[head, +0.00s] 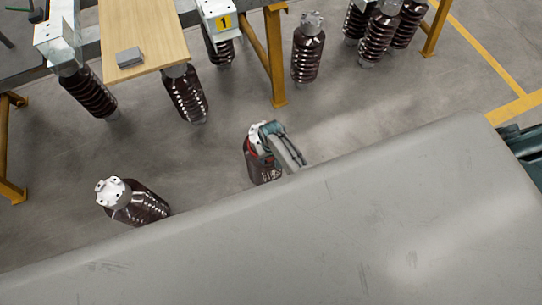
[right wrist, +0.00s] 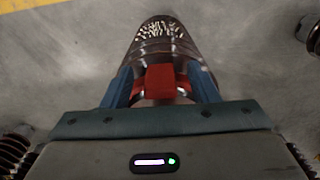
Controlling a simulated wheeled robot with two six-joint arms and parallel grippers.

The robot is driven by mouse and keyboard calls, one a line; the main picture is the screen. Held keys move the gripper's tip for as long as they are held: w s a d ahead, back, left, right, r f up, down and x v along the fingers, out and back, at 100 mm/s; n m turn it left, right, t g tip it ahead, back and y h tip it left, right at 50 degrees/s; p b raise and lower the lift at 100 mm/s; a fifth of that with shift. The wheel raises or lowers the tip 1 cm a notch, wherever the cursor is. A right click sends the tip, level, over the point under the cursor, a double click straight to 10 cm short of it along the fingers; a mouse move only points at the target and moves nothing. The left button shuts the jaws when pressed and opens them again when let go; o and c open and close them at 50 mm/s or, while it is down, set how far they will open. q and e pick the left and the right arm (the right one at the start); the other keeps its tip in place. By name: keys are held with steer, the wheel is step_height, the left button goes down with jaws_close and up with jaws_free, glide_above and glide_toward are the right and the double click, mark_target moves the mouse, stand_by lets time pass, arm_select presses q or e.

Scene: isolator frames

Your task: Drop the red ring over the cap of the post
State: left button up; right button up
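The post (head: 263,168) is a dark brown ribbed insulator with a pale metal cap (head: 256,132), standing just beyond the grey surface in the head view. The red ring (head: 262,158) shows as thin red strips at the post just below the cap; it appears to be around it, but my gripper hides part. My right gripper (head: 270,130) is at the cap. In the right wrist view, the ring's red block (right wrist: 160,80) lies between the blue fingers, with gaps on both sides, so the gripper looks open. The post (right wrist: 160,40) extends beyond. My left gripper is not in view.
Another capped insulator (head: 140,205) stands to the left. Several more stand at the back, near a wooden board (head: 150,30) with a grey block (head: 129,57) and yellow trestle legs (head: 275,60). Clear floor surrounds the post.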

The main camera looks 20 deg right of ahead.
steer(key=shift+r, duration=0.25)
step_height(320, 180, up, 9)
steer(key=shift+r+p, duration=0.1)
steer(key=shift+p, duration=0.75)
steer(key=shift+r, duration=0.55)
steer(key=s+d+f, duration=0.3)
steer(key=s+f, duration=0.6)
steer(key=f, duration=0.2)
steer(key=s+d+f, duration=0.3)
steer(key=s+f, duration=0.2)
steer(key=s, duration=0.5)
steer(key=s+d+f, duration=0.4)
steer(key=s+f, duration=0.1)
steer(key=s, duration=0.6)
steer(key=s+d+f+t, duration=0.1)
steer(key=s+d+f, duration=0.3)
steer(key=s, duration=0.6)
steer(key=shift+s+d+f+h, duration=0.15)
steer(key=shift+s+f+h, duration=0.05)
steer(key=shift+f+h, duration=0.25)
